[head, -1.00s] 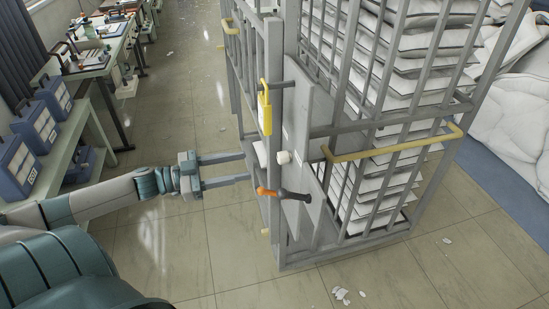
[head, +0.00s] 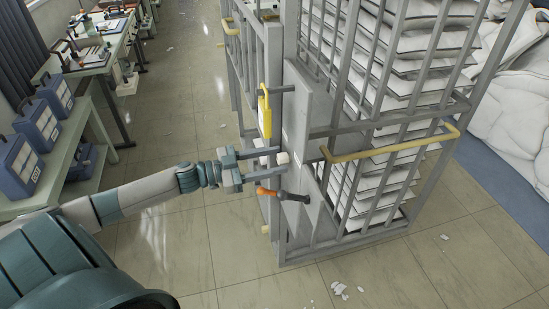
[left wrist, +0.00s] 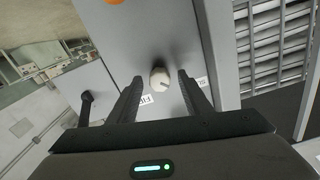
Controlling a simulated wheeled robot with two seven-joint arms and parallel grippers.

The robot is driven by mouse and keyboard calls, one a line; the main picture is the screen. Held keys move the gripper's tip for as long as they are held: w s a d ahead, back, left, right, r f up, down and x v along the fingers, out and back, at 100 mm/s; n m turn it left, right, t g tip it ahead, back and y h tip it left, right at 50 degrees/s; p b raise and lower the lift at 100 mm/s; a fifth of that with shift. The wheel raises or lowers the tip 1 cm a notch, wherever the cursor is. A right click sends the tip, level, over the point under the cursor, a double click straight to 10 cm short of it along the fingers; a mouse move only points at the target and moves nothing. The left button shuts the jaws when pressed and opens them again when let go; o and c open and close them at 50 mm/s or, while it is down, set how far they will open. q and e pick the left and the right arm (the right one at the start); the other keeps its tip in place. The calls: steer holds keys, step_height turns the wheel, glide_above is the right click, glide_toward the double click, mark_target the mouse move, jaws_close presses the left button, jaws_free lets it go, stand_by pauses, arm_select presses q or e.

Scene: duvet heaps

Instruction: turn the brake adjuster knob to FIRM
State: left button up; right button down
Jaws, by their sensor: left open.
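The brake adjuster knob (head: 283,158) is a small whitish knob on the grey plate of the cage trolley. In the left wrist view the knob (left wrist: 159,78) has a dark pointer line and sits between the fingers. Label plates flank it: one (left wrist: 148,99) reads like "FI…", partly hidden by a finger, and one (left wrist: 201,82) on the right is also partly covered. My left gripper (head: 279,158) is open, its fingertips on either side of the knob; I cannot tell whether they touch it. My right gripper is not in view.
An orange-tipped lever (head: 268,191) juts out just below the knob, and a yellow padlock-like tag (head: 265,112) hangs above. The cage trolley (head: 345,158) holds stacked white sheets. A bench with blue cases (head: 38,127) stands left.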

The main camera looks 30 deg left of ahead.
arm_select(q)
steer(key=shift+w+d, duration=0.2)
steer(key=shift+w, duration=0.05)
steer(key=c, duration=1.1)
steer(key=shift+o, duration=0.2)
